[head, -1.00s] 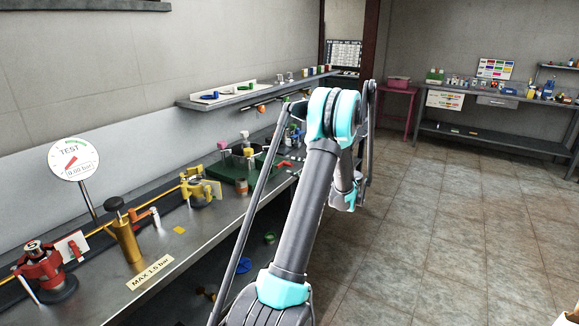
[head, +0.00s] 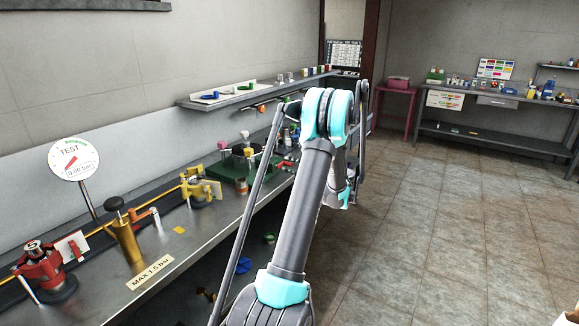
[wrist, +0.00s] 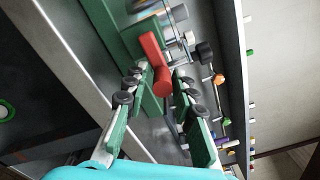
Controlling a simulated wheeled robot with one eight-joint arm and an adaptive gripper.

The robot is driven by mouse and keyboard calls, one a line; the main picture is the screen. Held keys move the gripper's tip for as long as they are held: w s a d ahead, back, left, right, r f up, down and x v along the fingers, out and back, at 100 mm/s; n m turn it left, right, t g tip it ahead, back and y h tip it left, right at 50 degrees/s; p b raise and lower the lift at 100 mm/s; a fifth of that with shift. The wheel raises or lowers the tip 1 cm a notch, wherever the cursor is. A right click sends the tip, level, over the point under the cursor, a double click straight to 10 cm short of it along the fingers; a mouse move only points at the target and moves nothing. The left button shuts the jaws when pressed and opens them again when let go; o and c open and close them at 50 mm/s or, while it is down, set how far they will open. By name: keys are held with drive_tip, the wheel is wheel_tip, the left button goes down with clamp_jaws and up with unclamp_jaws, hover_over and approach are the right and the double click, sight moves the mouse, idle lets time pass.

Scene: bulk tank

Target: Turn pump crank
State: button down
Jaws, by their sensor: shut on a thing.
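The red pump crank (wrist: 150,50) shows in the middle of the wrist view, with its rounded grip end between my fingers. It sits beside a green metal frame (wrist: 112,30). My gripper (wrist: 160,78) is shut on the crank's grip, a green finger with black pads on each side. In the head view a small red part (head: 287,164), which looks like the crank, shows at the bench edge just left of my arm. My arm hides my gripper in that view.
The long metal bench (head: 215,226) carries a red valve (head: 42,268), a yellow valve (head: 198,190), a brass post (head: 126,240) and a gauge reading 0.00 bar (head: 74,159). A wall shelf (head: 255,92) hangs above. Tiled floor at right is clear.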

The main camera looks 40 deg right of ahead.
drive_tip(key=shift+f+m, duration=0.2)
drive_tip(key=shift+m, duration=0.5)
drive_tip(key=shift+f+m, duration=0.2)
drive_tip(key=shift+m, duration=0.5)
drive_tip(key=c, duration=1.4)
unclamp_jaws()
drive_tip(key=shift+c, duration=0.2)
drive_tip(key=shift+s, duration=0.1)
drive_tip(key=v, duration=1.2)
